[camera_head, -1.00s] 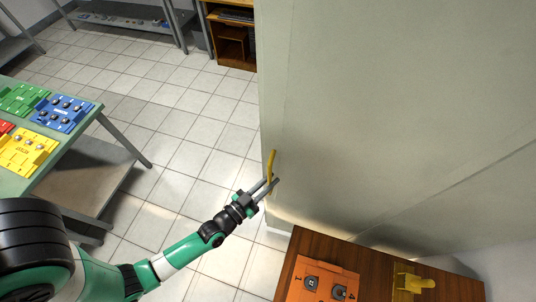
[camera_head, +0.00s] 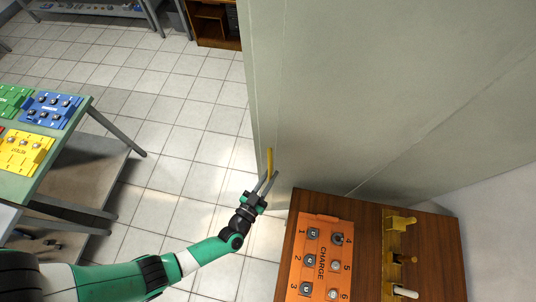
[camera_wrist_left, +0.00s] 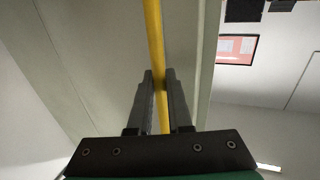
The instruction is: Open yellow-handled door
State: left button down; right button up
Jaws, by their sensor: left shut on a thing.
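The door (camera_head: 390,80) is a large pale grey-green panel filling the upper right of the head view. Its yellow handle (camera_head: 269,162) is a thin upright bar near the door's left edge. My left gripper (camera_head: 267,182) is at the lower part of the handle, with one finger on each side of it. In the left wrist view the yellow handle (camera_wrist_left: 154,45) runs down between the two dark fingers (camera_wrist_left: 160,95), which are shut on it. The lower end of the handle is hidden by the gripper. My right gripper is not in view.
A brown wooden table (camera_head: 440,255) with an orange CHARGE panel (camera_head: 321,262) and a yellow fixture (camera_head: 393,245) stands at the lower right. A green table (camera_head: 60,150) with coloured blocks stands at the left. Tiled floor (camera_head: 180,130) between them is clear.

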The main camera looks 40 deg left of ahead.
pick_arm(q)
jog(key=c, duration=0.8)
grip_release()
jog(key=shift+w+r, duration=0.1)
jog(key=shift+c, duration=0.2)
jog(key=p+v, duration=0.2)
jog(key=v, duration=0.9)
jog(key=shift+s, duration=0.4)
jog(key=shift+d, duration=0.1)
